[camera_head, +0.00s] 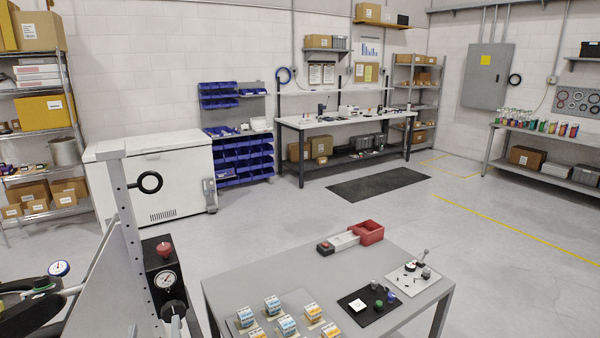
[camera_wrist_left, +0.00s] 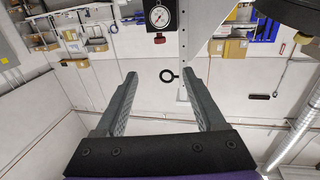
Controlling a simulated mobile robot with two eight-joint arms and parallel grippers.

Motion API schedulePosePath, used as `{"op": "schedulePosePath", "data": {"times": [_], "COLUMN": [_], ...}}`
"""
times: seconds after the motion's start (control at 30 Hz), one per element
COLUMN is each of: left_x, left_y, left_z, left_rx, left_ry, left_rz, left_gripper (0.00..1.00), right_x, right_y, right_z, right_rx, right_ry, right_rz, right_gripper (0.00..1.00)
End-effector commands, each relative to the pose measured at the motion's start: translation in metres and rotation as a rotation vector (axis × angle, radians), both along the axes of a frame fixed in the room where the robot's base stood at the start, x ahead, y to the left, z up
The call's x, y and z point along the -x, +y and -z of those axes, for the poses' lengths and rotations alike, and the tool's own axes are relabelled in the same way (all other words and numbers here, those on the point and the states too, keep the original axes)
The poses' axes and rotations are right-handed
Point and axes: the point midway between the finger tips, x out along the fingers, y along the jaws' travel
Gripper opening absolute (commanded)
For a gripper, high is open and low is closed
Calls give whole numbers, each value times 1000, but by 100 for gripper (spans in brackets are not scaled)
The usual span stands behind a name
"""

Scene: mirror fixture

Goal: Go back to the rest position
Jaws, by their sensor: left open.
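My left gripper (camera_wrist_left: 159,74) shows in the left wrist view with its two grey fingers wide apart and nothing between them. In the head view, dark and white parts that look like my left arm (camera_head: 30,305) are at the lower left edge; its fingers are hard to make out. A grey upright post (camera_head: 125,215) with a black ring (camera_head: 150,182) stands to the right of it. A black box (camera_head: 160,262) with a dial gauge and red knob is on the post. In the wrist view the ring (camera_wrist_left: 169,76) appears beyond the fingertips, apart from them. My right gripper is not in view.
A grey table (camera_head: 250,268) in front holds several small boxes, a red bin (camera_head: 370,232), a black mat (camera_head: 368,310) and a white plate. A white chest freezer (camera_head: 160,180) stands behind.

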Motion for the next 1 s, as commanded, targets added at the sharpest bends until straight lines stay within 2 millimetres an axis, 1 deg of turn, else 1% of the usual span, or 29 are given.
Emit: {"op": "schedulePosePath", "data": {"times": [0.03,0.07,0.1,0.17,0.27,0.37,0.47,0.5,0.57,0.6,0.67,0.7,0.8,0.9,1.0], "left_x": [0,0,1,4,8,15,25,29,37,42,49,54,63,69,72], "left_y": [0,3,9,17,27,34,34,31,23,16,3,-6,-30,-48,-58], "left_z": [0,4,12,24,48,77,114,131,155,170,190,201,220,230,234], "left_rx": [0,2,6,12,22,38,63,75,93,106,124,135,157,170,175], "left_ry": [-1,13,41,87,179,297,451,520,627,694,785,837,930,982,1003], "left_rz": [0,-14,-42,-76,-124,-157,-161,-149,-114,-80,-17,31,151,246,300], "left_gripper": [72,72,72,72,72,72,72,72,72,72,72,72,72,72,72], "right_x": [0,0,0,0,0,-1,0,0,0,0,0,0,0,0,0], "right_y": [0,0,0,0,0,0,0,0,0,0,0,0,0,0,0], "right_z": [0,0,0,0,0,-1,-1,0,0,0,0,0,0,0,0], "right_rx": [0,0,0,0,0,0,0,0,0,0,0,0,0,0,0], "right_ry": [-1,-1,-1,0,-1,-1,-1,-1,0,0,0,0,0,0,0], "right_rz": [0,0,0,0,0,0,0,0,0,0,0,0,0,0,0], "right_gripper": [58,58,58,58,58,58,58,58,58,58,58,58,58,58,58]}}
